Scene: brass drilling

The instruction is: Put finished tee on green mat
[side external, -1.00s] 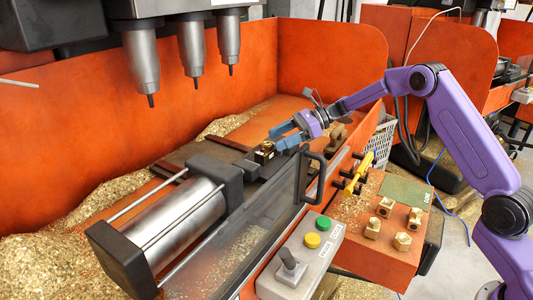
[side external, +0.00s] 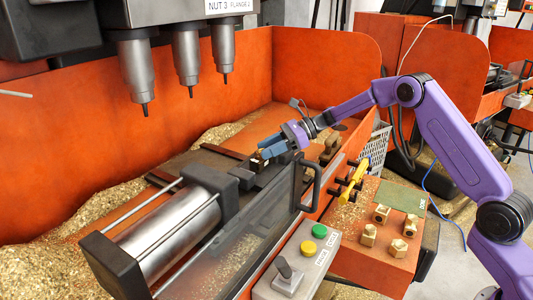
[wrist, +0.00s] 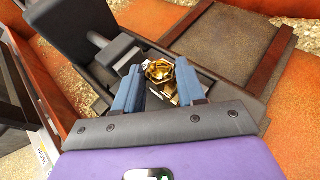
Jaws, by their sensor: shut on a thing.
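A brass tee (wrist: 160,71) sits in the dark vise beside the clamp cylinder. In the wrist view its hexagonal end shows between my two blue fingers. My gripper (side external: 266,152) is at the vise, its fingers shut on the tee; in the wrist view my gripper (wrist: 160,88) has one finger on each side of it. In the side view the tee is mostly hidden by the fingers and vise. The green mat (side external: 404,196) lies bare on top of the orange block at the right, beyond the fence.
Several brass parts (side external: 382,214) stand on the orange block near the mat. A clear guard with a black handle (side external: 307,187) and yellow-handled valve (side external: 360,170) lie between vise and mat. Drill spindles (side external: 186,65) hang above left. A button box (side external: 303,258) is in front.

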